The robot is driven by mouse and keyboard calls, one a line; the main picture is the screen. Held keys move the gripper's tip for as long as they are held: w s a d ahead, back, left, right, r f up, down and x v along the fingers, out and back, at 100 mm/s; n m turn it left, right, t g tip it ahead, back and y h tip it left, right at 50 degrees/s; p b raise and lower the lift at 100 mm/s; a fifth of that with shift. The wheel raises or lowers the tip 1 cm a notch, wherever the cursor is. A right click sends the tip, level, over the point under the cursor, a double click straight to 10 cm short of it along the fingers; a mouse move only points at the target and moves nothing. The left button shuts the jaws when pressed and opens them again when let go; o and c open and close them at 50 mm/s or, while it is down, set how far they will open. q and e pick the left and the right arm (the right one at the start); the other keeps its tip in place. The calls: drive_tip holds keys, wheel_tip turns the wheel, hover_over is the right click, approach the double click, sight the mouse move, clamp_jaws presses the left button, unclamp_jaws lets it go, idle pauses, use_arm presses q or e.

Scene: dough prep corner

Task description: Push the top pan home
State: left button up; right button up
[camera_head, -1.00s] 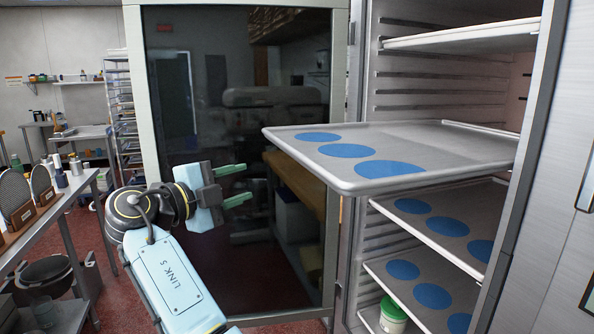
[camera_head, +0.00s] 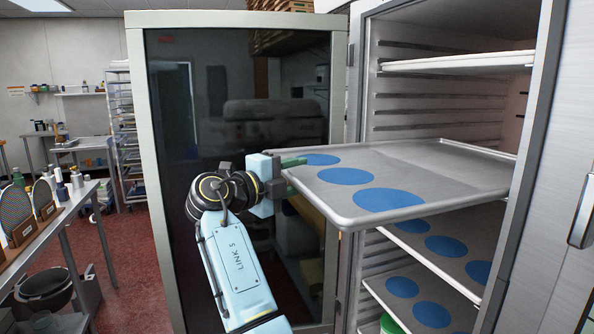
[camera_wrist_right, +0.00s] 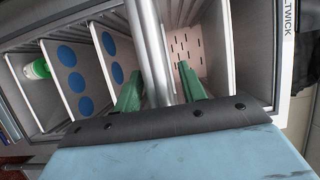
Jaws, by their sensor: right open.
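A grey pan (camera_head: 440,165) with blue discs sticks out of the open cabinet toward the left, level. My right gripper (camera_head: 289,176) is at its outer left edge, its green fingers open with one above and one below the rim. In the right wrist view the pan's edge (camera_wrist_right: 156,60) shows edge-on between the two open fingers (camera_wrist_right: 160,88). Whether a finger or palm touches the rim I cannot tell. The pan's inner end lies inside the cabinet. My left gripper is not in view.
A higher pan (camera_head: 460,63) and lower pans (camera_head: 440,240) with blue discs sit inside the cabinet. The dark glass door (camera_head: 230,60) stands open behind my arm. A green-lidded tub (camera_wrist_right: 37,69) stands low inside. A side table (camera_head: 45,235) is at left.

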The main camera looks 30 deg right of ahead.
drive_tip(key=shift+d, duration=0.25)
clamp_jaws()
